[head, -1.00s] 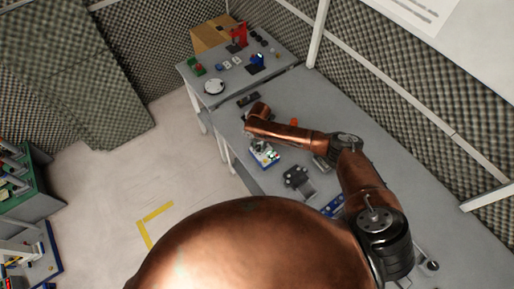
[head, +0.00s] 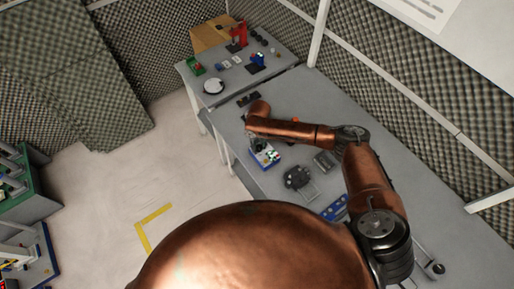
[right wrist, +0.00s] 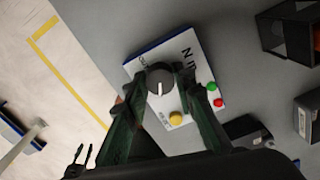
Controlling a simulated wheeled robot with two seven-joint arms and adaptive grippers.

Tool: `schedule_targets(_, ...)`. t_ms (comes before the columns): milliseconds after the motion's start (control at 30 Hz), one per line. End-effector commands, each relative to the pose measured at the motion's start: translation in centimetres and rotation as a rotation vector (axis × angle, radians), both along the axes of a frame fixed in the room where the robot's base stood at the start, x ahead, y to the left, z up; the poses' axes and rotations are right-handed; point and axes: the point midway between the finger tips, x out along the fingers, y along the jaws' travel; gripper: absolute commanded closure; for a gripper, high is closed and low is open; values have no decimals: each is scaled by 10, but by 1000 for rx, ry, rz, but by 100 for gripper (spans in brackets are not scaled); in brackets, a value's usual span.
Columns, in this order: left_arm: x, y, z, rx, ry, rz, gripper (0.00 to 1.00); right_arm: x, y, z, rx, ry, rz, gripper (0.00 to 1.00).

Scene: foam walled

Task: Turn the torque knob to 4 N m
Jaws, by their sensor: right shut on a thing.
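The torque knob (right wrist: 160,80) is a dark round knob with a white pointer line, on a white panel with a blue edge (right wrist: 148,52). In the right wrist view the pointer points toward the bottom of the picture. My right gripper (right wrist: 161,78) is shut on the knob, one finger on each side. The printed "N m" lettering is partly visible; the scale numbers are too small or hidden to read. In the head view the panel (head: 267,157) lies under my right gripper (head: 258,147), and the knob is hidden. My left gripper is not in view.
The panel also carries a yellow button (right wrist: 176,118), a green one (right wrist: 211,86) and a red one (right wrist: 219,103). Dark boxes stand close to its right in the wrist view. Other devices lie along the grey bench (head: 400,215).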

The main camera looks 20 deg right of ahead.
Motion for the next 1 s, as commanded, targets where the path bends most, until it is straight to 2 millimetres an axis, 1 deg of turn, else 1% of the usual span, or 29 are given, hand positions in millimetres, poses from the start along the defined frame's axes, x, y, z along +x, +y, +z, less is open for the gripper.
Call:
schedule_targets(33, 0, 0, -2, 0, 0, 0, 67, -7, -1, -5, -3, 16, 25, 100)
schedule_targets(300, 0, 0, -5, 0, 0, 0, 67, -7, -1, -5, -2, 17, 118, 100)
schedule_targets(833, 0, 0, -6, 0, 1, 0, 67, -7, 0, -5, -1, 17, 140, 100)
schedule_targets(867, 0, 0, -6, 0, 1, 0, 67, -7, 0, -5, -1, 17, 140, 74)
schedule_targets(1000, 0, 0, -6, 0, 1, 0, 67, -5, 0, -4, 0, 12, 139, 65)
